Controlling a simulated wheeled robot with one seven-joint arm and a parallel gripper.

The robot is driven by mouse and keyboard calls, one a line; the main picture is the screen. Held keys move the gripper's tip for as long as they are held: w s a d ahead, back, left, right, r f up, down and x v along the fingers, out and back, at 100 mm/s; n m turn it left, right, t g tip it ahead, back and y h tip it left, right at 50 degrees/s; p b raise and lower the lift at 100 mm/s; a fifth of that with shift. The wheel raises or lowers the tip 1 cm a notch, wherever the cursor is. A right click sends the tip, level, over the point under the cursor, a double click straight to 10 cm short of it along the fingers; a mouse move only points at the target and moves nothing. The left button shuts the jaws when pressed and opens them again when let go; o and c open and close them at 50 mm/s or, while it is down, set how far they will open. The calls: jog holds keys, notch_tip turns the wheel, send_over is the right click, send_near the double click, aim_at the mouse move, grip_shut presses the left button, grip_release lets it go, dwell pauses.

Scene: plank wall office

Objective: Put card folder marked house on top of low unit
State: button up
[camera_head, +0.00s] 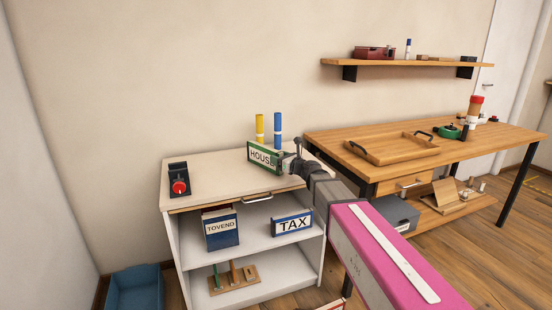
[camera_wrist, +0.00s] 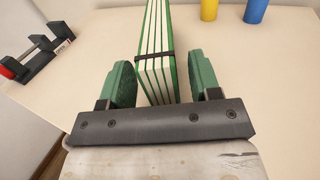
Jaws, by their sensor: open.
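The green card folder marked HOUSE (camera_head: 264,158) rests on the pale top of the low unit (camera_head: 213,168), its label facing the front. In the wrist view the folder (camera_wrist: 157,50) shows end-on, with pale card layers between green covers and a dark band around it. My gripper (camera_head: 295,158) is at the right end of the folder. In the wrist view its green-padded fingers (camera_wrist: 163,82) are open, one on each side of the folder's near end, with gaps visible. The folder's underside is hidden.
A yellow cylinder (camera_head: 260,129) and a blue cylinder (camera_head: 278,125) stand behind the folder. A black device with a red knob (camera_head: 179,182) sits at the left of the top. Shelves below hold a TOVEND folder (camera_head: 221,229) and a TAX folder (camera_head: 292,223). A wooden workbench (camera_head: 375,137) stands right.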

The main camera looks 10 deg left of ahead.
jog(key=v, duration=1)
jog(key=s+d+f+n+g+h, duration=0.3)
jog(key=s+d+f+n, duration=0.25)
jog(key=f+n, duration=0.3)
jog(key=s+d+f+n+g+h, duration=0.4)
jog(key=d+f+n, duration=0.3)
jog(key=f, duration=0.3)
jog(key=s+d+f+n+g+h, duration=0.1)
jog(key=s+d+f+n+h, duration=0.2)
jog(key=d, duration=0.5)
jog(key=s+d+f+n+g+h, duration=0.2)
jog(key=s+d+f+n+h, duration=0.2)
jog(key=s+d+f+n, duration=0.1)
jog(key=s+d+n, duration=0.1)
jog(key=s+d, duration=0.1)
jog(key=d, duration=0.1)
jog(key=shift+s+d+n+g+h, duration=0.2)
jog(key=shift+d+n+g+h, duration=0.1)
jog(key=shift+d+n, duration=0.05)
jog(key=shift+f, duration=0.15)
